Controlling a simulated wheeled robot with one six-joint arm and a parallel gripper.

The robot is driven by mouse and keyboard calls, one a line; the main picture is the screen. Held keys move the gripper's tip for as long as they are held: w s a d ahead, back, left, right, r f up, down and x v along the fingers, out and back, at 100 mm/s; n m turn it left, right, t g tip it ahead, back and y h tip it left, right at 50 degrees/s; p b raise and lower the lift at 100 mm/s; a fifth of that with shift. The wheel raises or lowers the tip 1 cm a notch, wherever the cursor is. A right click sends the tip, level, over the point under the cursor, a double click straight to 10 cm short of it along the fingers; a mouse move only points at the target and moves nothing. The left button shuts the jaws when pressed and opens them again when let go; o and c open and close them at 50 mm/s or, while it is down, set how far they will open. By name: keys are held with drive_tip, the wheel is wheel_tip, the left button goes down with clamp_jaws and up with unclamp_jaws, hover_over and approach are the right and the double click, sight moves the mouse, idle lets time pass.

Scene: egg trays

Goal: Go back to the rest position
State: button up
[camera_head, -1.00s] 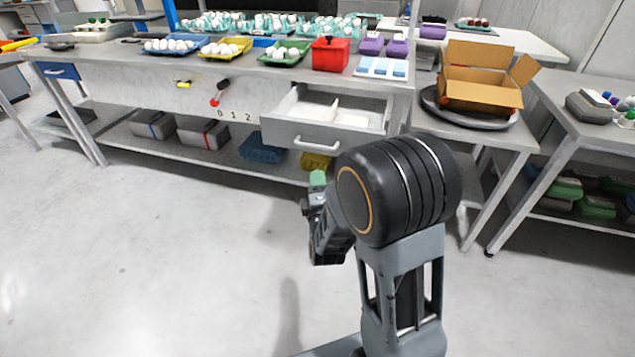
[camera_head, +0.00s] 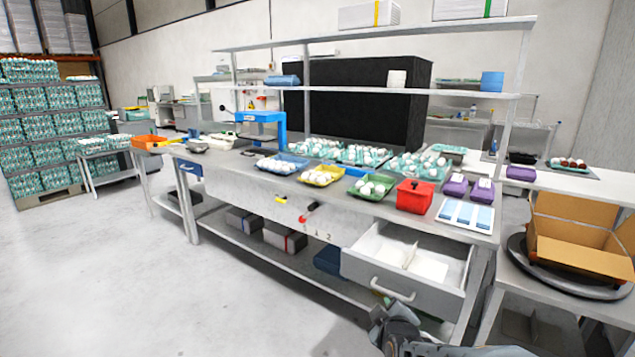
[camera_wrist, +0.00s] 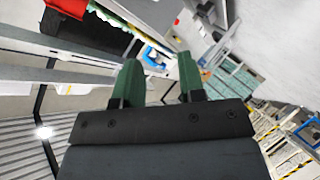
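My gripper (camera_wrist: 160,80) shows in the wrist view with two green fingers. They stand apart, with nothing held between them. In the head view only part of my arm shows at the bottom, in front of the bench below the open drawer. The fingertips are not clear there. The drawer (camera_head: 412,270) is pulled out under the bench's right end, with white material inside.
The long bench (camera_head: 240,190) carries egg trays, a red box (camera_head: 414,196) and purple cartons (camera_head: 456,187). An open cardboard box (camera_head: 580,245) sits on a round plate at right. Stacked egg pallets (camera_head: 40,120) stand far left. Floor at lower left is clear.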

drive_tip(key=s+r+m+g+p, duration=0.9)
drive_tip(key=s+r+p, duration=0.3)
drive_tip(key=s+r, duration=0.5)
drive_tip(key=shift+d+m+g, duration=0.2)
drive_tip(key=shift+m+g, duration=0.1)
drive_tip(key=shift+m, duration=0.1)
